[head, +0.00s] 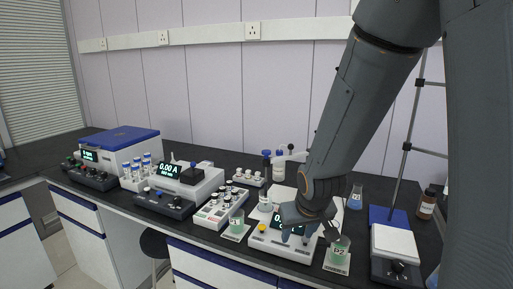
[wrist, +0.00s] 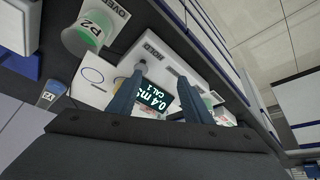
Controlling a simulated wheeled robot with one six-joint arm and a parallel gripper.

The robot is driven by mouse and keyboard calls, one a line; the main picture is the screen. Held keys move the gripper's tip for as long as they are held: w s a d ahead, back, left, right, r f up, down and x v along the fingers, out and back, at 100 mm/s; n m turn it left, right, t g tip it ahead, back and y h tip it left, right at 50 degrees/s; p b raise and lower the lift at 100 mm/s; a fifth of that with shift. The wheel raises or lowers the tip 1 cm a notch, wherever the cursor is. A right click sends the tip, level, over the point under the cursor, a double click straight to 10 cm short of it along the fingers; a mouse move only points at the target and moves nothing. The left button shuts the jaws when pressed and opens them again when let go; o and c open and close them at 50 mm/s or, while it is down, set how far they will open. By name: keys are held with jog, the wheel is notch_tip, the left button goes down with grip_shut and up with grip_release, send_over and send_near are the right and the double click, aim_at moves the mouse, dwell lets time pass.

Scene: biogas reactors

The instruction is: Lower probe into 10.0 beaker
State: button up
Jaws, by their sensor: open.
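The white meter (head: 262,243) stands on the black bench with my gripper (head: 296,236) low over its front. In the wrist view, my gripper (wrist: 160,76) is open and empty, its fingers on either side of the lit display (wrist: 154,97). A beaker with green liquid marked P2 (head: 338,252) stands right of the meter; it also shows in the wrist view (wrist: 90,28). Another green beaker (head: 237,223) stands left of the meter. I cannot read a 10.0 label on any beaker. A pale arm with a dark knob (head: 291,154) rises behind the meter; I cannot make out the probe clearly.
A balance-like device (head: 394,243) stands right of the P2 beaker, with a brown bottle (head: 427,203) behind it. A blue-labelled flask (head: 355,197) stands behind my gripper. A vial rack (head: 220,207) and several instruments fill the bench to the left. My arm hides part of the meter.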

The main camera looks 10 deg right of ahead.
aim_at(269, 153)
jog(key=w+r+n+t+y, duration=0.1)
jog(key=w+r+t, duration=0.3)
jog(key=w, duration=0.4)
jog(key=w+a+r+n+t+y+p, duration=0.1)
jog(key=w+r+t+y, duration=0.1)
jog(key=w+r+t, duration=0.2)
jog(key=w+a+r+n+t+y+p, duration=0.1)
jog(key=w+r, duration=0.4)
jog(key=w, duration=0.6)
jog(key=shift+w+r+t+y, duration=0.1)
jog(key=shift+w+t+y, duration=0.2)
jog(key=shift+t, duration=0.4)
jog(key=shift+w+r+t+y, duration=0.1)
jog(key=shift+t+y, duration=0.3)
jog(key=shift+t, duration=0.3)
jog(key=shift+w+a+r, duration=0.1)
jog(key=shift+w, duration=0.05)
jog(key=p+x, duration=0.2)
jog(key=x, duration=0.5)
jog(key=shift+w, duration=0.2)
jog(key=shift+a, duration=0.1)
jog(key=shift+c, duration=0.4)
grip_shut()
jog(key=shift+r, duration=0.15)
